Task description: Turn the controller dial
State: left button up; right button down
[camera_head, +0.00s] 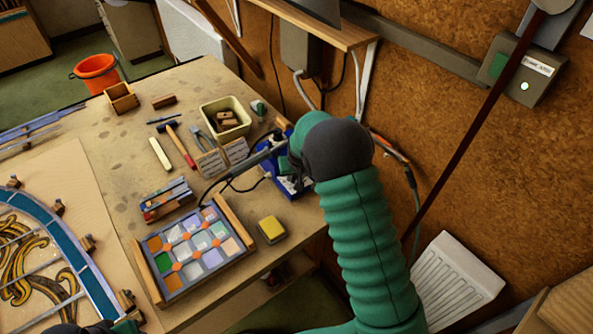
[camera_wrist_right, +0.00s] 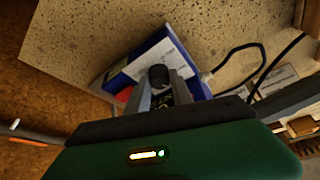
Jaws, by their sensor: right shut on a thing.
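The controller is a blue box with a pale front (camera_wrist_right: 150,60). It stands at the table's right edge in the head view, partly hidden by my right arm (camera_head: 292,186). Its black round dial (camera_wrist_right: 158,76) sits between the fingertips of my right gripper (camera_wrist_right: 163,84). My right gripper is shut on the dial. In the head view my green arm and dark wrist cover the dial and most of these fingers. A red patch shows on the controller beside the fingers in the wrist view. Of my left arm only green and dark bits show at the bottom left edge; its fingers are hidden.
A leaded glass sampler (camera_head: 203,247) and a yellow sponge (camera_head: 271,229) lie in front of the controller. A soldering iron with a dark cable (camera_head: 250,160) is to its left. A cream bin (camera_head: 226,116) stands behind. The cork wall (camera_head: 470,160) is close on the right.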

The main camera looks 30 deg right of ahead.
jog(key=m+p, duration=0.1)
jog(key=m+h+p, duration=0.1)
jog(key=shift+w+a+r+m, duration=0.2)
jog(key=shift+r+m, duration=0.1)
jog(key=shift+m, duration=0.1)
jog(key=m+g+p, duration=0.1)
jog(key=m, duration=0.1)
jog(key=shift+w+m+h, duration=0.1)
jog(key=shift+m+h, duration=0.2)
jog(key=shift+m, duration=0.1)
jog(key=shift+f+m+g+h+p, duration=0.15)
jog(key=shift+m+g+h+p, duration=0.25)
jog(key=shift+m, duration=0.8)
jog(key=shift+w+m+g, duration=0.1)
jog(key=shift+m+g, duration=0.4)
jog(key=shift+m, duration=0.7)
jog(key=c, duration=1.3)
grip_release()
jog(key=shift+c, duration=0.2)
jog(key=shift+o, duration=1.1)
jog(key=shift+f, duration=0.15)
